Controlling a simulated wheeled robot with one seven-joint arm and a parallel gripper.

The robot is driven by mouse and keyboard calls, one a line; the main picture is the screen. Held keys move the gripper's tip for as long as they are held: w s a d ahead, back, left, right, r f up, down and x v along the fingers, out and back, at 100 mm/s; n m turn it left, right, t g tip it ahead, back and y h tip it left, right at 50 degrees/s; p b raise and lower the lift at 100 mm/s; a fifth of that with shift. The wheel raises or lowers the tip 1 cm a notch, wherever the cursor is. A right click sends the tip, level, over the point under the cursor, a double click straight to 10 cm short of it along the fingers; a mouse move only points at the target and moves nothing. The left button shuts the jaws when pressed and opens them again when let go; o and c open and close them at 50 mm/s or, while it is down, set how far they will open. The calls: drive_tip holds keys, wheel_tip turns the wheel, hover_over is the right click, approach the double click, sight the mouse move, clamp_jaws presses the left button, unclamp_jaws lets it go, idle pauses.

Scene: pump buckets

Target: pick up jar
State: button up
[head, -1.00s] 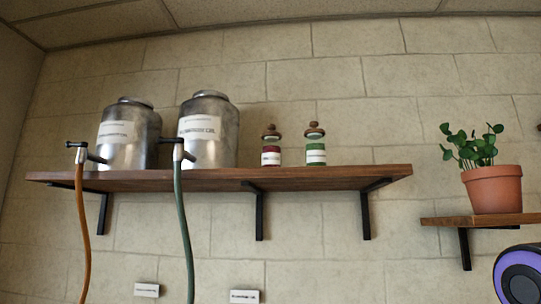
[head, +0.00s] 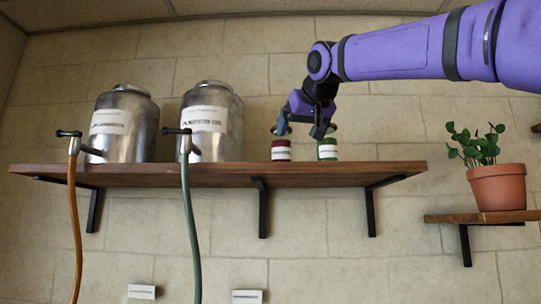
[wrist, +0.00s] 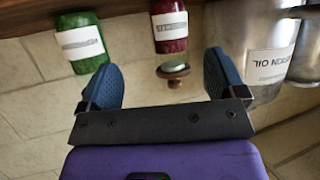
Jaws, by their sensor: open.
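Two small jars stand upright on the wooden shelf (head: 215,174): a red jar (head: 281,150) and a green jar (head: 328,150), each with a white label. In the head view my gripper (head: 302,130) is above and around their tops and hides most of their lids. In the inverted wrist view, the red jar (wrist: 169,28) with its brown stopper (wrist: 173,71) lies between the lines of my spread fingers (wrist: 160,60). The green jar (wrist: 80,42) is beyond the left finger. The gripper is open and holds nothing; contact with a lid cannot be told.
Two metal canisters (head: 122,128) (head: 210,125) with taps and hoses stand left of the jars; one is close to the right finger in the wrist view (wrist: 262,58). A potted plant (head: 496,186) is on a lower shelf at right. The shelf's right end is clear.

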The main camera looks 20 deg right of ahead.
sight(284, 143)
drive_tip(key=shift+t, duration=0.3)
drive_tip(key=x, duration=0.3)
drive_tip(key=r+x, duration=0.1)
drive_tip(key=x, duration=0.3)
drive_tip(key=a+r+x, duration=0.1)
drive_tip(key=x, duration=0.3)
drive_tip(key=shift+w, duration=0.5)
drive_tip(key=shift+c, duration=0.4)
drive_tip(key=c, duration=1.1)
drive_tip(key=shift+s, duration=0.1)
drive_tip(key=shift+r, duration=0.1)
